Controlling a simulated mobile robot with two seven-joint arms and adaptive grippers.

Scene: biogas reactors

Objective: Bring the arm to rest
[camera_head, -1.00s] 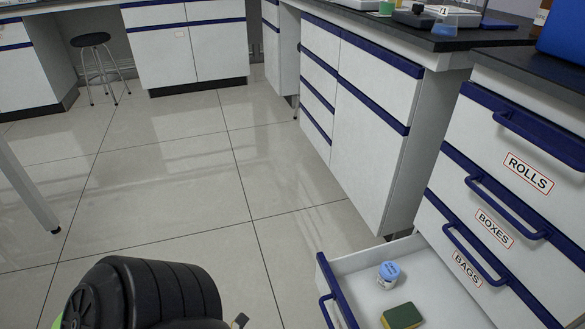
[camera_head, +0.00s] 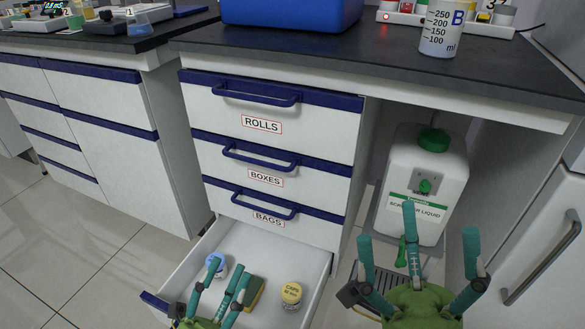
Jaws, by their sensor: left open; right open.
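My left gripper (camera_head: 226,275) is at the bottom of the head view, with its green palm low and its teal fingers spread open. It appears in front of the pulled-out bottom drawer (camera_head: 287,246) and partly covers what lies inside. My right gripper (camera_head: 436,225) is further right, open with its fingers pointing up and apart. It appears in front of the lower part of a white canister (camera_head: 424,165). I see nothing between the fingers of either gripper. Most of both arms is out of view.
The open drawer holds a blue-lidded jar (camera_head: 217,264), a sponge (camera_head: 256,291) and a yellow-lidded jar (camera_head: 291,293). The drawers labelled ROLLS (camera_head: 215,107) and BOXES (camera_head: 212,155) are shut. A blue box (camera_head: 290,12) and a beaker (camera_head: 440,30) stand on the dark worktop (camera_head: 350,62).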

